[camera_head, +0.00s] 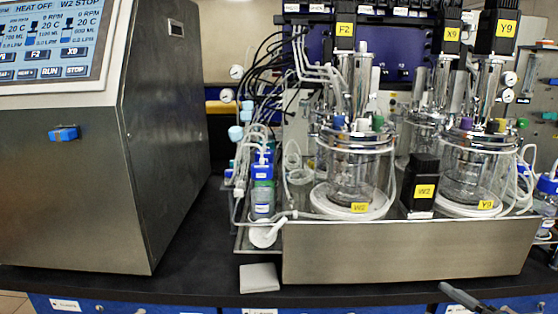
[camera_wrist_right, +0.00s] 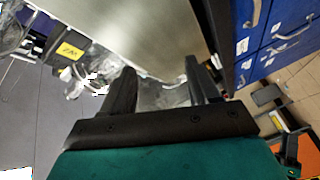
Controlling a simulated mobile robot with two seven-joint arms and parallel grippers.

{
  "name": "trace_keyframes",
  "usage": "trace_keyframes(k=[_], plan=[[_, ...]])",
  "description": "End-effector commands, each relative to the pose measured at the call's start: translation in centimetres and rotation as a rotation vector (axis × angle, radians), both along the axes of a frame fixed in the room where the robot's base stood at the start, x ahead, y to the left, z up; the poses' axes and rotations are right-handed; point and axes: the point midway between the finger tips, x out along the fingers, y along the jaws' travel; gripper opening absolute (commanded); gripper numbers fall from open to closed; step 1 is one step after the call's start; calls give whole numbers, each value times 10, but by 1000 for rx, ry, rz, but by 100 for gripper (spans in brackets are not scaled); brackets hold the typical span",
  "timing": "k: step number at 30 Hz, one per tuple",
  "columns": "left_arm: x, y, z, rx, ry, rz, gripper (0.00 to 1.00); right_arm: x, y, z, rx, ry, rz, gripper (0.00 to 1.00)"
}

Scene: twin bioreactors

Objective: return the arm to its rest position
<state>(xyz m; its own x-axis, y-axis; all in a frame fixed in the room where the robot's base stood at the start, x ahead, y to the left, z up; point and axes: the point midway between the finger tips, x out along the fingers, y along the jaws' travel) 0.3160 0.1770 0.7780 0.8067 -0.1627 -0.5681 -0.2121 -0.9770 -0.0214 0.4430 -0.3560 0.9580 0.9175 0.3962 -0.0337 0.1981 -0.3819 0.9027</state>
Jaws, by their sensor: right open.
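My right gripper (camera_wrist_right: 160,68) is open in the right wrist view, with two dark fingers apart and nothing held between them. In the head view, a dark grey part of it (camera_head: 462,298) shows at the bottom right edge, in front of the bench's front edge. The rest of my right arm is hidden below the picture. My left gripper is in neither view.
Twin glass bioreactors (camera_head: 352,170) stand on a steel base (camera_head: 400,255) on the black bench. A steel control cabinet (camera_head: 165,130) with a screen stands left. A small grey block (camera_head: 259,278) lies at the front edge. Blue drawers (camera_wrist_right: 285,45) are below the bench.

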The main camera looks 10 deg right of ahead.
Motion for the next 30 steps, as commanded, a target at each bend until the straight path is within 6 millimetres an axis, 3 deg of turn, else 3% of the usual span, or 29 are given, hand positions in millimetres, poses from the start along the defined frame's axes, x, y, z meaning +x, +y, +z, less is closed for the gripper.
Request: trace_keyframes(k=[1, 6, 9, 12, 18, 30], plan=[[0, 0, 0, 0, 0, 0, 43, -12, 13, -28, 110, 77, -69, 60], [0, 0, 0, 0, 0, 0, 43, -53, 64, -106, 430, 354, -283, 60], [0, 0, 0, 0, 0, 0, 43, -80, 101, -141, 596, 515, -385, 60], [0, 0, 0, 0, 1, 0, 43, -102, 136, -162, 726, 652, -459, 60], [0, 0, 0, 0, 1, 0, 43, -126, 175, -179, 857, 799, -528, 60], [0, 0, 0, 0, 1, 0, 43, -128, 178, -180, 867, 810, -532, 60]])
